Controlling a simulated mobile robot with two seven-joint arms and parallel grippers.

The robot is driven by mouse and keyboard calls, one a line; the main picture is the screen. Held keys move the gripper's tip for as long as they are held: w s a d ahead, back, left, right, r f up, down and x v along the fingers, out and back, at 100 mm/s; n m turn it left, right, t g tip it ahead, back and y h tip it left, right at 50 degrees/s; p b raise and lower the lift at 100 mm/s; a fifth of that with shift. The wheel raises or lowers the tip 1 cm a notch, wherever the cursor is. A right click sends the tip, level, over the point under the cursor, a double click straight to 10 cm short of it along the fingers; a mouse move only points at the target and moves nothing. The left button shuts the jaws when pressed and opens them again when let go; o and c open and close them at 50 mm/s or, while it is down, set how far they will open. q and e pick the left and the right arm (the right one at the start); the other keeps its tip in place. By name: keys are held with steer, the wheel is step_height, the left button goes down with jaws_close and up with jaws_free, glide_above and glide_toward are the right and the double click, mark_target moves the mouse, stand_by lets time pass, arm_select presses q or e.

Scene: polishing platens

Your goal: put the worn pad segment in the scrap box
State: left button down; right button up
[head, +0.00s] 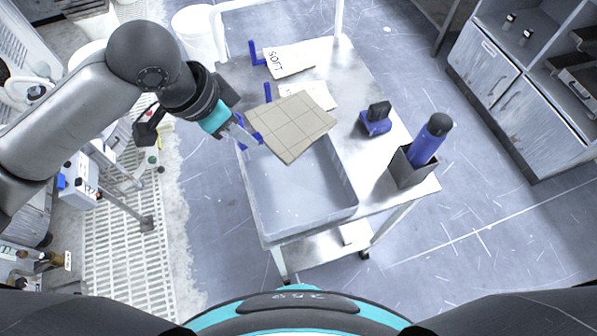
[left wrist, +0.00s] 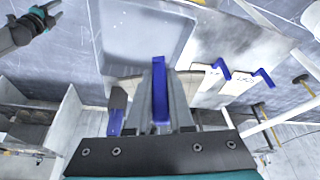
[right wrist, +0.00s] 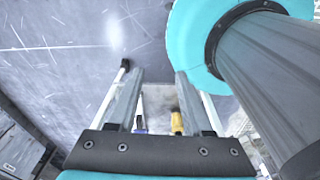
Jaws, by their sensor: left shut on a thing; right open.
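My left gripper (head: 246,135) is shut on the blue tab of a tan pad segment (head: 291,125) with a grid of grooves. The pad hangs above the far part of a grey open box (head: 352,205) and hides part of its far side. In the left wrist view the blue tab (left wrist: 159,90) stands between the fingers; the pad's face is not clear there. The box (left wrist: 150,35) looks empty where its floor shows. My right gripper (right wrist: 157,90) is open and empty, away from the table; it also shows in the left wrist view (left wrist: 45,18).
On the metal table (head: 350,75) lie a pale sheet marked SOFT (head: 290,60) and another pale sheet (head: 318,94), with blue tabs at their left. A blue and black tool (head: 376,120) and a dark holder (head: 408,168) with a blue bottle (head: 431,140) stand right of the box.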

arm_select(q)
step_height(320, 180, up, 3)
steer(key=s+d+m+p, duration=0.1)
steer(key=s+m, duration=0.1)
steer(key=m, duration=0.1)
steer(key=g+b, duration=0.1)
steer(key=b, duration=0.3)
glide_above(274, 193)
steer(key=a, duration=0.2)
steer(key=shift+m+h, duration=0.4)
steer(key=f, duration=1.9)
steer(key=shift+s+f, duration=0.15)
steer(key=shift+s, duration=0.2)
arm_select(e)
steer(key=f, duration=0.1)
steer(key=s+f, duration=0.1)
steer(key=shift+f, duration=0.3)
arm_select(q)
steer(key=c, duration=0.8)
jaws_free()
steer(key=p+v, duration=0.2)
steer(key=v, duration=1)
arm_select(e)
step_height(274, 193, up, 3)
steer(key=shift+f, duration=0.2)
